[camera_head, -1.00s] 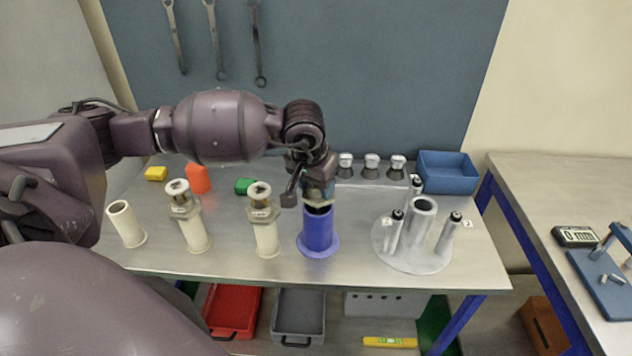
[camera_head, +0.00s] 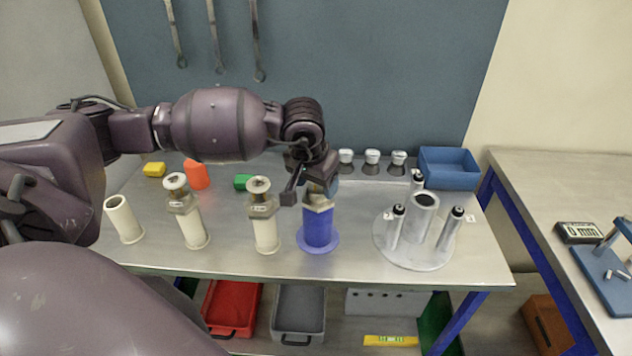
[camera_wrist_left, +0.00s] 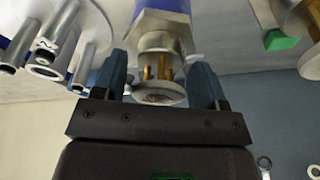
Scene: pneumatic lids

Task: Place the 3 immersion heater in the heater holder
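My left gripper (camera_head: 319,190) is upright over the blue tube holder (camera_head: 318,232). In the left wrist view its fingers (camera_wrist_left: 160,85) flank a heater (camera_wrist_left: 160,95) with a pale round cap, brass pins and a metal hex collar, and appear shut on it. The collar sits at the blue tube's mouth; the lower part of the heater is hidden inside. Two similar heaters stand upright in white tubes, one at the left (camera_head: 182,198) and one in the middle (camera_head: 261,200). A third white tube (camera_head: 124,220), at far left, is empty. My right gripper is not in view.
A round grey stand (camera_head: 390,252) with several upright cylinders is right of the blue tube. Behind are a blue bin (camera_head: 448,168), silver-topped pieces (camera_head: 371,160), and yellow (camera_head: 154,170), orange (camera_head: 196,174) and green (camera_head: 243,181) blocks. The table's front strip is clear.

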